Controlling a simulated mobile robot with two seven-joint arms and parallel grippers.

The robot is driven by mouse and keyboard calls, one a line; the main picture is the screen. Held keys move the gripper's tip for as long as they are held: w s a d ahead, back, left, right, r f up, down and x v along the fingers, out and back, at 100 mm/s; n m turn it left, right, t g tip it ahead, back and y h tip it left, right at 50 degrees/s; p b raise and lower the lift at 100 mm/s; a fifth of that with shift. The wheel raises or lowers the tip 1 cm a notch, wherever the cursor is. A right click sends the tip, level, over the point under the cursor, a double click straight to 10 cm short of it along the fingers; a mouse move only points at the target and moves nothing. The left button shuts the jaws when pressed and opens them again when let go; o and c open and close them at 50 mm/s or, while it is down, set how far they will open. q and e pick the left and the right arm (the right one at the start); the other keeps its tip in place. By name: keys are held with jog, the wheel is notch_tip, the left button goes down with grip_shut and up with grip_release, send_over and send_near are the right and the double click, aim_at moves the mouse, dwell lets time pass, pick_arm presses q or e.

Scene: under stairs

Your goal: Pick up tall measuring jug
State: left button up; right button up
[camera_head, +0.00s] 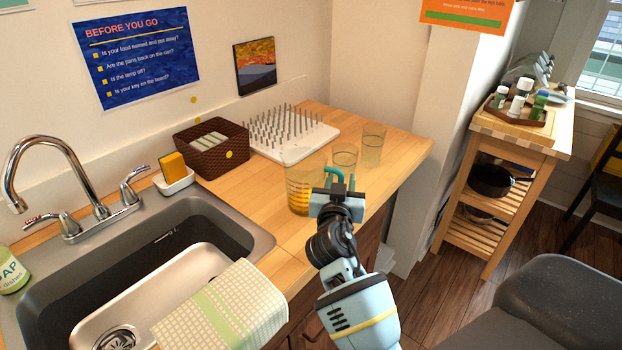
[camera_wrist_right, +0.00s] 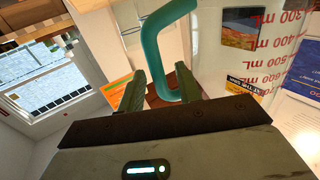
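The tall measuring jug (camera_head: 298,192) is clear, with volume markings and a teal handle. It stands upright on the wooden counter to the right of the sink. In the right wrist view, its clear wall with red mL markings (camera_wrist_right: 272,50) fills the right side. My right gripper (camera_head: 338,180) is at the handle side of the jug. In the wrist view, its two fingers (camera_wrist_right: 167,88) are apart, with the teal handle (camera_wrist_right: 158,50) reaching down between them. I cannot tell whether either finger touches the handle. My left gripper is not in view.
Two clear glasses (camera_head: 373,146) stand behind the jug. A white pegged drying rack (camera_head: 318,141) and a brown basket (camera_head: 222,164) are near the wall. The sink (camera_head: 240,226) is left, with a draped towel (camera_head: 236,306). A wooden cart (camera_head: 515,152) stands right.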

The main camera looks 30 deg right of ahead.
jog(key=shift+w+d+f, duration=0.1)
jog(key=shift+w+d, duration=0.1)
jog(key=shift+w, duration=0.05)
jog(key=shift+s+a, duration=0.1)
jog(key=shift+c, duration=0.7)
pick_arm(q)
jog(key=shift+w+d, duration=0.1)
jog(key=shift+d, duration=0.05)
pick_arm(e)
grip_shut()
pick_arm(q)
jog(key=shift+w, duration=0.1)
pick_arm(e)
jog(key=shift+r, duration=0.2)
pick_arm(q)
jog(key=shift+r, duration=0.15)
pick_arm(e)
jog(key=shift+r, duration=0.1)
